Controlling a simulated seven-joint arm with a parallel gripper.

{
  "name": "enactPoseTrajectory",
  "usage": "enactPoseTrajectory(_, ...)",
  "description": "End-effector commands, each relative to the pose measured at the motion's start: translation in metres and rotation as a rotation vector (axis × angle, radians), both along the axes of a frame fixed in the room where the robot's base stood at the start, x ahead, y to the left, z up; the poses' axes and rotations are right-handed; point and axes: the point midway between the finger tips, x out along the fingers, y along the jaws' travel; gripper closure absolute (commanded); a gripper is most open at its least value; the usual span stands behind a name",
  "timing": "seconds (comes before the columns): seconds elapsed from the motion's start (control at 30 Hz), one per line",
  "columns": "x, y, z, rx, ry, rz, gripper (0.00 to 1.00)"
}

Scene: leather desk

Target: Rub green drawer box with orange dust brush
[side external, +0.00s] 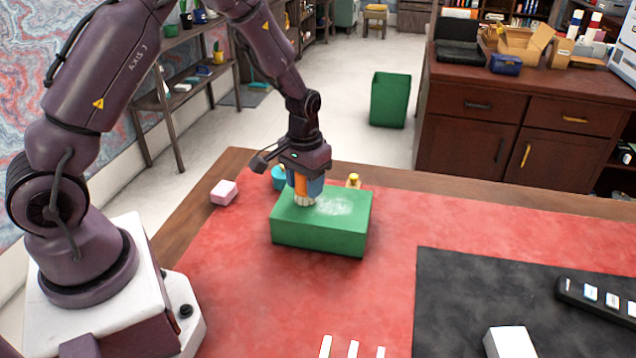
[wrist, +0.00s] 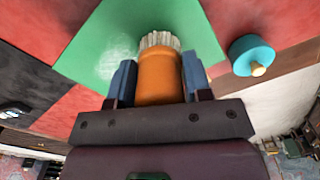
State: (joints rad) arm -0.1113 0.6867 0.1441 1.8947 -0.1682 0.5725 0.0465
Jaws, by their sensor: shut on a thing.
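The green drawer box (side external: 320,234) sits on the red leather part of the desk, with a pale dusty patch on its top. It also shows in the wrist view (wrist: 95,40). My gripper (side external: 305,186) is above the left part of the box's top, pointing down. It is shut on the orange dust brush (wrist: 159,78), with a blue finger on each side of the handle. The brush's pale bristles (wrist: 160,40) point at the box top and appear to be at or touching it, just left of the dusty patch in the side view. The drawer front is not clearly visible.
A black mat (side external: 460,300) with a remote (side external: 600,299) and a white block (side external: 510,342) lies right. Red surface in front is mostly clear.

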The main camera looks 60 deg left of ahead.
Motion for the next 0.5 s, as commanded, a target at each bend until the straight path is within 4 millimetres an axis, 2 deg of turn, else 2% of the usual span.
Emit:
enactPoseTrajectory(0.2,-0.015,0.013,0.0,0.0,0.002,0.002,0.77)
enactPoseTrajectory(0.5,0.008,-0.009,-0.001,0.0,0.001,-0.003,0.77)
